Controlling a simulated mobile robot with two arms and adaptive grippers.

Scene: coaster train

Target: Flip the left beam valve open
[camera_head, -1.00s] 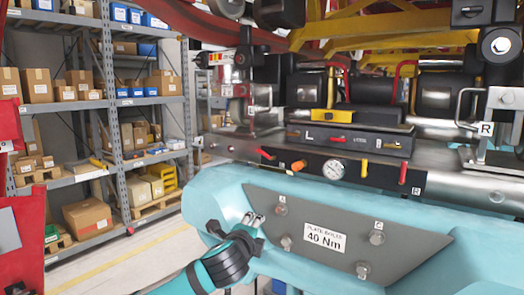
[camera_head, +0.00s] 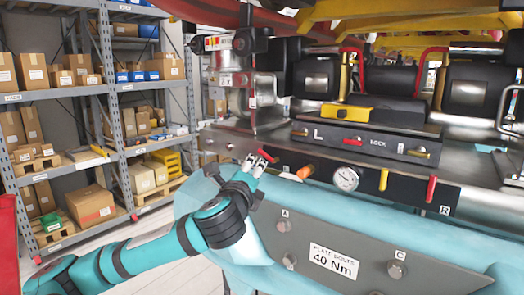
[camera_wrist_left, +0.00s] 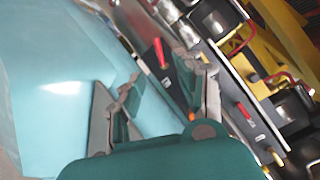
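The left beam valve is a short red lever (camera_head: 268,155) at the left end of the dark panel on the steel beam. It also shows in the wrist view as a red handle (camera_wrist_left: 159,53), beyond the fingertips and near the right-hand finger. My left gripper (camera_head: 254,164) is just left of and below the lever, above the turquoise frame. In the wrist view its two fingers (camera_wrist_left: 167,78) are spread apart with nothing between them. I cannot tell whether a fingertip touches the lever. My right gripper is not in view.
On the same panel are an orange knob (camera_head: 305,172), a round gauge (camera_head: 346,178), a yellow lever (camera_head: 383,180) and another red lever (camera_head: 431,189). A bolted plate (camera_head: 370,258) covers the turquoise frame below. Shelves with boxes (camera_head: 90,205) stand at the left.

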